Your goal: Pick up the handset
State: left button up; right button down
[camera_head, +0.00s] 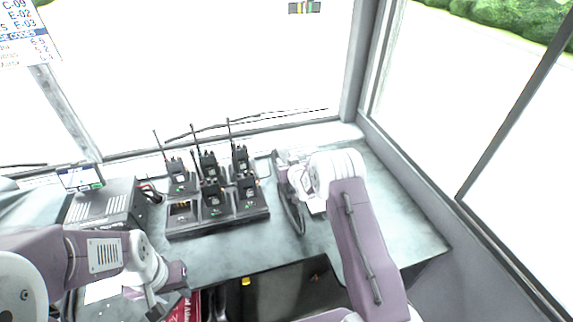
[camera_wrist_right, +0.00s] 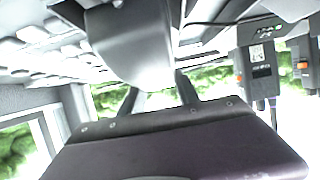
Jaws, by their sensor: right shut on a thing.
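The handset (camera_wrist_right: 135,45) is a smooth grey rounded body that fills the upper middle of the right wrist view, close to the camera. My right gripper (camera_wrist_right: 160,92) is shut on it. In the head view my right gripper (camera_head: 290,172) is over the counter, right of the radio charger, and my wrist mostly hides the handset there. A dark curved strip (camera_head: 293,210) shows just below the wrist; I cannot tell whether it is part of the handset or a cord. My left gripper (camera_head: 168,300) is low at the counter's front edge, apart from the handset, its jaw opening unclear.
A black charger (camera_head: 220,226) holds several radios with antennas; its front left slot looks empty. A dark box (camera_head: 118,205) with a small screen (camera_head: 80,178) stands left. A red item (camera_head: 185,308) lies below my left gripper. The counter at right (camera_head: 395,215) is clear.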

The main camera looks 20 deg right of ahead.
jog(key=r, duration=0.4)
jog(key=shift+s+d+r, duration=0.1)
jog(key=shift+d, duration=0.2)
jog(key=s+d+r, duration=0.6)
jog(key=d, duration=0.3)
jog(key=shift+d+r, duration=0.15)
jog(key=shift+r, duration=0.1)
